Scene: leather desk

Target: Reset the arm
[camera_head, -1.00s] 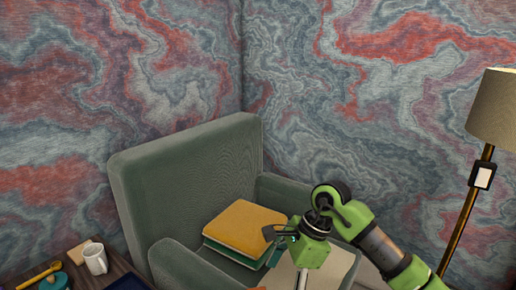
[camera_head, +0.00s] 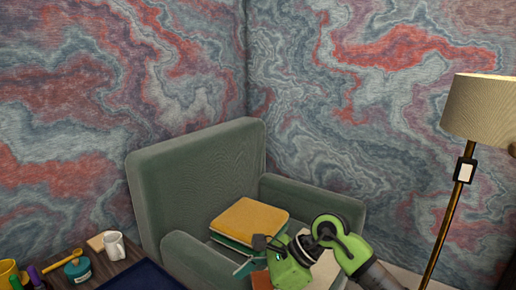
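My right arm, green and black, comes in from the lower right. Its gripper (camera_head: 262,256) hangs low in front of the green armchair, close to a stack with a yellow book (camera_head: 250,222) on top. The fingers are small and partly hidden, so I cannot tell how far apart they are or whether they touch anything. My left gripper is not in view.
A green armchair (camera_head: 200,185) stands in the corner. A floor lamp (camera_head: 482,110) is at the right. The desk at lower left holds a white mug (camera_head: 114,245), a teal jar (camera_head: 78,270), a yellow cup (camera_head: 9,272) and a dark mat (camera_head: 143,277).

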